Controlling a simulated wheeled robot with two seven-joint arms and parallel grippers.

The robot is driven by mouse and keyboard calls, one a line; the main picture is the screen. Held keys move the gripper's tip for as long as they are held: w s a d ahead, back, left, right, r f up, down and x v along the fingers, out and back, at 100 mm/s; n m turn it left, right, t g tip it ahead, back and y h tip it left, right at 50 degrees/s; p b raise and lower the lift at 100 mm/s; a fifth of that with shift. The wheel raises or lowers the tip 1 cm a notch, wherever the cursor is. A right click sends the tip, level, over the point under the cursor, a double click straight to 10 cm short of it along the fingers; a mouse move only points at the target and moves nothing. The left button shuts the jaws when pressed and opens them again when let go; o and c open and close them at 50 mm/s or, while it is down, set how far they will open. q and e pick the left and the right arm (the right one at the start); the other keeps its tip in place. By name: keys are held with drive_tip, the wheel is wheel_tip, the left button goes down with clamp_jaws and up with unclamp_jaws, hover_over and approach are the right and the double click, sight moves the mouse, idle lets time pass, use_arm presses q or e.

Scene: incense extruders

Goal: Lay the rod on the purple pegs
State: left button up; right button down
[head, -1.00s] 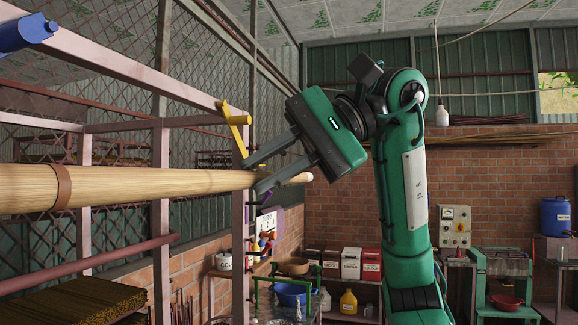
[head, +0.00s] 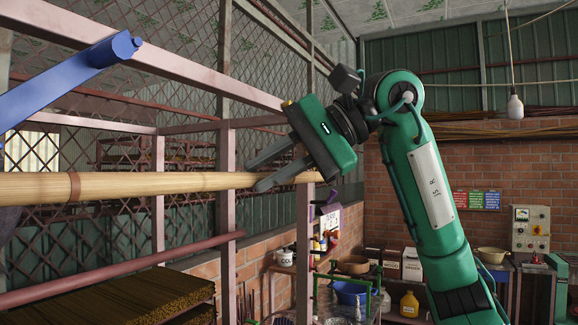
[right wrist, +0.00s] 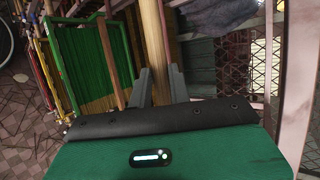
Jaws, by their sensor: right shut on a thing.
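My right gripper (head: 257,175) is shut on the long pale wooden rod (head: 130,184) near its right end. The rod is held roughly level and its left part runs out of the head view. In the right wrist view the rod (right wrist: 153,30) passes between the two fingers (right wrist: 158,72). A small purple peg (head: 331,196) shows on the pink rack post, a little below and right of the rod's end, with a gap between them. Another purple peg is not clearly seen. My left gripper is not in view.
Bundles of incense sticks (head: 130,300) lie lower left. A dark grey shape (head: 8,220) is at the left edge.

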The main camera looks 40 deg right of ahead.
drive_tip(key=shift+w+a+f+b, duration=0.15)
drive_tip(key=shift+w+f+b, duration=0.2)
drive_tip(key=shift+f, duration=0.15)
drive_tip(key=shift+w+a+f+b, duration=0.15)
drive_tip(key=shift+w+f+b, duration=0.2)
drive_tip(key=shift+f, duration=0.1)
drive_tip(key=shift+f+b, duration=0.65)
drive_tip(key=shift+f, duration=0.35)
drive_tip(key=shift+s, duration=0.1)
drive_tip(key=c, duration=0.9)
unclamp_jaws()
drive_tip(key=s+d, duration=0.4)
drive_tip(key=s, duration=0.5)
drive_tip(key=shift+s+b, duration=0.15)
drive_tip(key=shift+b, duration=0.25)
